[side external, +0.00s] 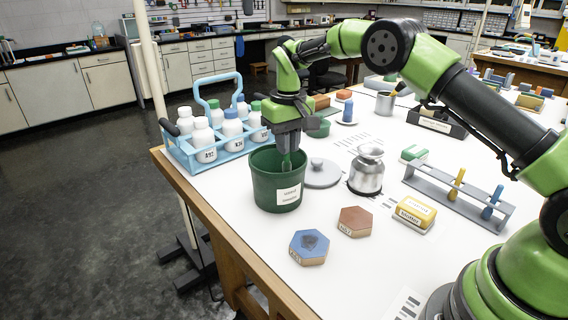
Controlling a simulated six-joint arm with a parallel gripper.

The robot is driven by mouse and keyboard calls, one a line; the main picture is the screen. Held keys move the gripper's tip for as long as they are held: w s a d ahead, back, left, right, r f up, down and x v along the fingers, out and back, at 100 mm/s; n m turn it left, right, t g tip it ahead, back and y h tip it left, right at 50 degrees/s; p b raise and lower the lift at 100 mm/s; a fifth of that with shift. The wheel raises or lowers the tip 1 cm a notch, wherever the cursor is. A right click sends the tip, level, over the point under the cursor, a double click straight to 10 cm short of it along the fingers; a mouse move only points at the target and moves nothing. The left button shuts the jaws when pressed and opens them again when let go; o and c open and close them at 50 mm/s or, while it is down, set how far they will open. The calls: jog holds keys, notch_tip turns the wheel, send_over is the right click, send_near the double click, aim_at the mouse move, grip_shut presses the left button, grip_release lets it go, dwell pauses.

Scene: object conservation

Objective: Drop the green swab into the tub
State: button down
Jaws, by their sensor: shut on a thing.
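The dark green tub (263,190) with a white label stands upright on the white table near its left edge. My gripper (288,158) points straight down over the tub's mouth, with its fingertips at or just inside the rim. It is shut on a small, slim green thing, which I take to be the green swab (287,166). The swab's lower end is inside or behind the tub's rim, and the tub's inner floor is hidden.
A blue carrier (232,148) with several white bottles stands left of the tub. A grey lid (322,174) and a metal jar (366,174) are to the right. Hexagonal blocks (309,246) lie in front, and a grey rack (458,192) stands further right.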

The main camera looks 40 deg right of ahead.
aim_at(288, 161)
jog(key=shift+f, duration=3.15)
jog(key=shift+f, duration=0.15)
jog(key=shift+f, duration=0.45)
jog(key=c, duration=1.4)
grip_release()
jog(key=shift+c, duration=0.2)
notch_tip(288, 161, up, 13)
jog(key=shift+s+r, duration=0.15)
jog(key=shift+r, duration=0.05)
